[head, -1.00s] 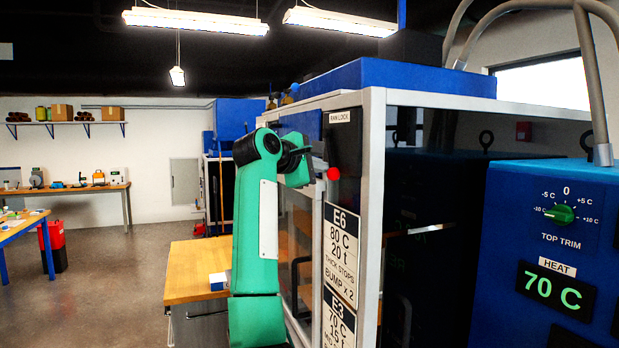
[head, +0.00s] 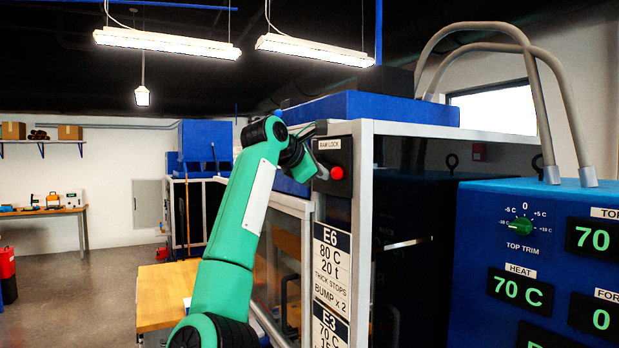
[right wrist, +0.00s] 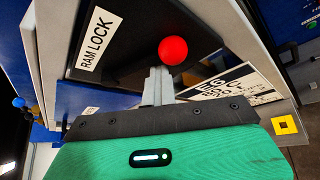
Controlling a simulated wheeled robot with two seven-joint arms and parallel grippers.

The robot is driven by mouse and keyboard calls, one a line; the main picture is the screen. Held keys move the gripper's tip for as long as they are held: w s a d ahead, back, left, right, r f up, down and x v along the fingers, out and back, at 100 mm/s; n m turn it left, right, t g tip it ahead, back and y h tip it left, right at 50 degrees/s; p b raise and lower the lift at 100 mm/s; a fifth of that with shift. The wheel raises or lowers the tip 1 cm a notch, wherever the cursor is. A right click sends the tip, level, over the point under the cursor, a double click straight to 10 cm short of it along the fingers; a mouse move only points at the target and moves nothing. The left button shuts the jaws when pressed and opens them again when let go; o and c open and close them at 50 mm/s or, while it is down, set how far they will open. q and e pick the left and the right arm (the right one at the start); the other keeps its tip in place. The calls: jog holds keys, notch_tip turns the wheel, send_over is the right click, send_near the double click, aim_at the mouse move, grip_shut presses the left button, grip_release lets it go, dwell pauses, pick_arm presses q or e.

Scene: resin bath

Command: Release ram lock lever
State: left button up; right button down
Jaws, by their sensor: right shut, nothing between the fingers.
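The ram lock lever's red knob (head: 337,172) stands out from a dark panel (head: 341,205) just under the RAM LOCK label (head: 328,144). My right gripper (head: 314,168) is shut and empty, close to the left of the knob; its arm reaches up from below. In the right wrist view the red knob (right wrist: 173,50) is just beyond the tips of the grey fingers (right wrist: 157,88), with the RAM LOCK label (right wrist: 100,42) to its left. The lever's shaft is mostly hidden, and I cannot tell whether the fingers touch it. My left gripper is not in view.
The white cabinet frame (head: 360,240) edges the panel on the right, with E6 and E3 signs (head: 332,270) below. A blue control unit (head: 470,240) with dials and displays stands at the right. A wooden-topped bench (head: 165,290) is at lower left; open floor lies beyond.

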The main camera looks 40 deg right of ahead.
jog(key=shift+s+r, duration=0.25)
jog(key=shift+r, duration=0.7)
jog(key=shift+d+r, duration=0.1)
jog(key=shift+r, duration=0.1)
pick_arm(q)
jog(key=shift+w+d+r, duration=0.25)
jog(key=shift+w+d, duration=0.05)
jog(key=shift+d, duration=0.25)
pick_arm(e)
jog(key=shift+r, duration=0.25)
jog(key=shift+r, duration=0.1)
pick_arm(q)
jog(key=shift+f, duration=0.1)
